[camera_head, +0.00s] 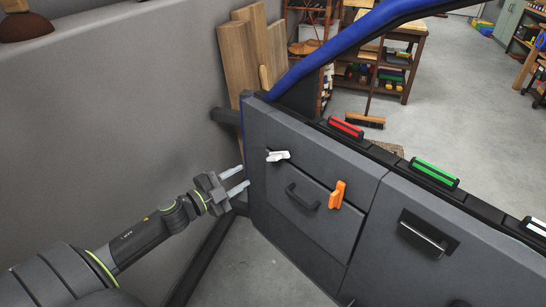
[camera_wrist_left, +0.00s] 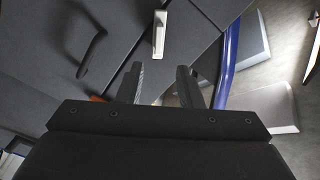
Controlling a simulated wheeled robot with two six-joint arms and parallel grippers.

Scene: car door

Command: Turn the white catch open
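The white catch (camera_head: 278,156) is a small lever on the upper left of the grey car door panel (camera_head: 310,165). In the left wrist view the white catch (camera_wrist_left: 160,32) lies ahead of and between the fingertips, clear of both. My left gripper (camera_head: 240,177) is open and empty, just left of the door's edge and a little below the catch. Its two fingers (camera_wrist_left: 160,75) also show apart in the left wrist view. My right gripper is not in either view.
An orange handle (camera_head: 337,195) and a dark pull handle (camera_head: 302,197) are right of the catch. Red (camera_head: 346,128) and green (camera_head: 435,174) bars lie along the door top. A blue frame (camera_head: 335,45) rises above. A grey wall (camera_head: 110,100) stands at the left.

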